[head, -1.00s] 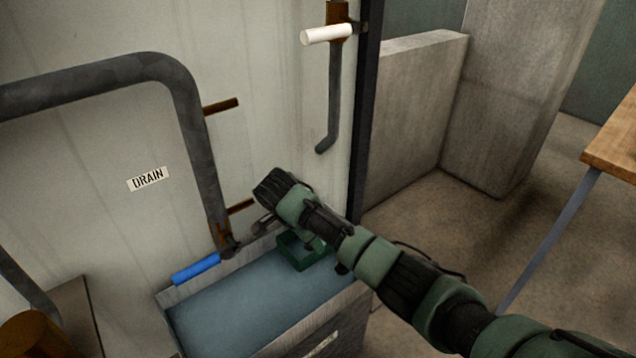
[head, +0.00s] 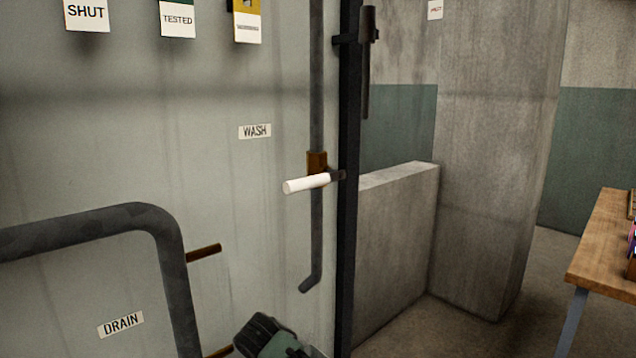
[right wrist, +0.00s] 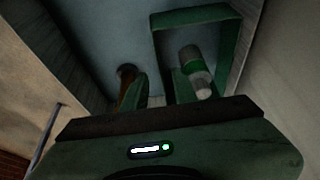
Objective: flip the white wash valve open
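The white wash valve handle (head: 305,184) sticks out roughly level, its free end toward the left, from a rusty valve body (head: 317,162) on a vertical grey pipe. A WASH label (head: 255,131) is on the wall up and left of it. My right gripper is only partly in the head view, at the bottom edge, well below the handle. The valve is not recognisable in that view. My left gripper is in neither view.
A grey drain pipe (head: 150,225) bends across the wall at left. A dark post (head: 347,250) stands just right of the handle.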

